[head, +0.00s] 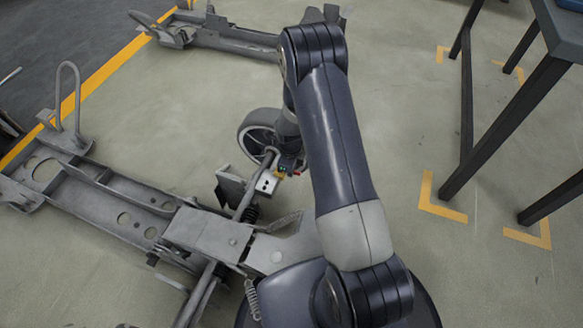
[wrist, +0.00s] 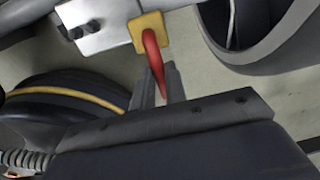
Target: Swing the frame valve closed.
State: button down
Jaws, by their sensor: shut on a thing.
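The frame valve shows in the wrist view as a yellow square body (wrist: 143,25) with a curved red lever (wrist: 151,48). It sits at the end of a pale metal block (wrist: 98,25) on the frame. My gripper (wrist: 165,82) is shut on the red lever, with a grey finger on each side of it. The lever points from the yellow body down towards my gripper. In the head view the valve's yellow body (head: 280,174) is small, beside the wheel, and my arm hides much of the gripper and lever.
The grey chassis frame (head: 105,205) lies across the left floor, with a wheel (head: 258,134) close to my gripper. Another chassis (head: 235,38) lies farther back. A dark-legged table (head: 508,124) stands right. The floor between arm and table is clear.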

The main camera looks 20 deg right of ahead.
jog(key=shift+s, duration=0.1)
dwell(0.4)
jog(key=c, duration=1.4)
grip_release()
jog(key=shift+c, duration=0.2)
notch_tip(320, 180, up, 11)
jog(key=p, duration=0.3)
jog(key=shift+s+a+p, duration=0.2)
jog(key=shift+p, duration=0.1)
jog(key=shift+f, duration=0.15)
jog(key=f+b, duration=0.1)
jog(key=f, duration=0.2)
jog(key=f+b, duration=0.1)
jog(key=f, duration=0.3)
jog(key=f+b, duration=0.1)
jog(key=f, duration=0.2)
jog(key=shift+w+d+f+b, duration=0.15)
jog(key=shift+w+f+b, duration=0.1)
jog(key=shift+f+b, duration=0.15)
jog(key=shift+r, duration=0.1)
